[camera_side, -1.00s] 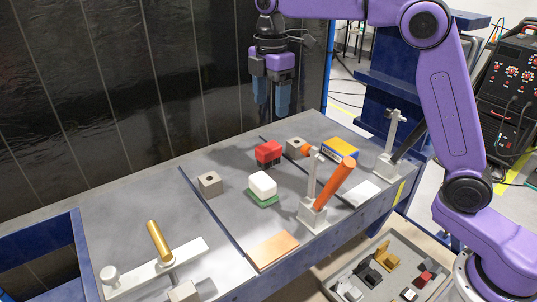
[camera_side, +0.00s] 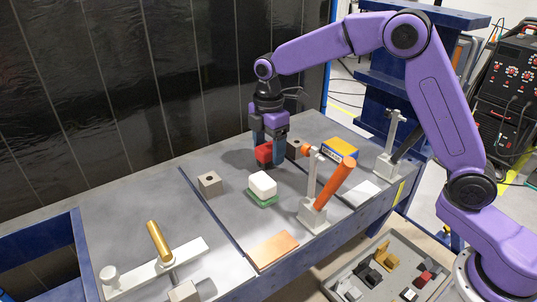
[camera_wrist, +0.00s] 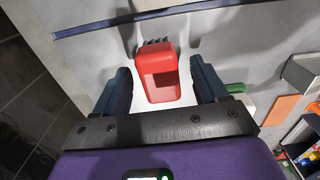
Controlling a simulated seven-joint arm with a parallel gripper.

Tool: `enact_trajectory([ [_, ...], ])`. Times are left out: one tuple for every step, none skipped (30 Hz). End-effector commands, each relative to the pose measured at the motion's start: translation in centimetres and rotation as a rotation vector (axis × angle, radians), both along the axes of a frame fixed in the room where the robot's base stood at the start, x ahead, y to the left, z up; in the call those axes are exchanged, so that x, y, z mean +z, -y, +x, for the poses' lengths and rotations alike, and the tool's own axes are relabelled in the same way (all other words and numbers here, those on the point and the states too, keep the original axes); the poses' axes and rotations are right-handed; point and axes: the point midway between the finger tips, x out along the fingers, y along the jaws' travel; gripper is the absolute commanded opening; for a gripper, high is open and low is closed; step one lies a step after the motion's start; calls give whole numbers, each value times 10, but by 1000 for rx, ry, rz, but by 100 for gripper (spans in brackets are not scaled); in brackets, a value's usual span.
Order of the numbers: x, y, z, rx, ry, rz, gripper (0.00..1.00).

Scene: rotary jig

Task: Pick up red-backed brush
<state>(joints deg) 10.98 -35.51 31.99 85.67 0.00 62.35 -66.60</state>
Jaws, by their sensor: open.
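The red-backed brush (camera_side: 264,153) stands on the grey bench top, partly hidden behind my gripper's fingers in the side view. In the wrist view the red brush (camera_wrist: 159,72) lies between my two fingers, with dark bristles at its far end. My gripper (camera_side: 268,152) points down, low over the bench at the brush. Its blue fingers are open, one on each side of the brush. In the wrist view my gripper (camera_wrist: 160,85) shows a gap between each finger and the brush.
Near the brush are a grey block with a hole (camera_side: 296,147), a white-topped green brush (camera_side: 263,185), a yellow and blue box (camera_side: 341,148) and a clamp with an orange handle (camera_side: 335,183). Another holed block (camera_side: 209,183) stands left.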

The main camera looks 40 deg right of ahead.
Motion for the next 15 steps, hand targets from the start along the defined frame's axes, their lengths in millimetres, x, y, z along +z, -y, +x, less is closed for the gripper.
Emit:
enact_trajectory([
  [-4, 0, 0, 0, -2, -1, 72],
  [-5, 0, 0, 0, -2, -1, 72],
  [-6, 0, 0, 0, -1, 0, 72],
  [-7, 0, 0, 0, 0, 0, 72],
  [-7, 0, 0, 0, 1, 0, 72],
  [-7, 0, 0, 0, 1, 0, 72],
  [-6, 0, 0, 0, 1, 0, 72],
  [-6, 0, 0, 0, 1, 0, 72],
  [-6, 0, 0, 0, 1, 0, 72],
  [-6, 0, 0, 0, 1, 0, 66],
  [-6, 0, 0, 0, 1, 0, 56],
  [-6, 0, 0, 0, 0, 0, 43],
  [-6, 0, 0, 0, 0, 0, 33],
  [-6, 0, 0, 0, 0, 0, 24],
  [-6, 0, 0, 0, 0, 0, 16],
])
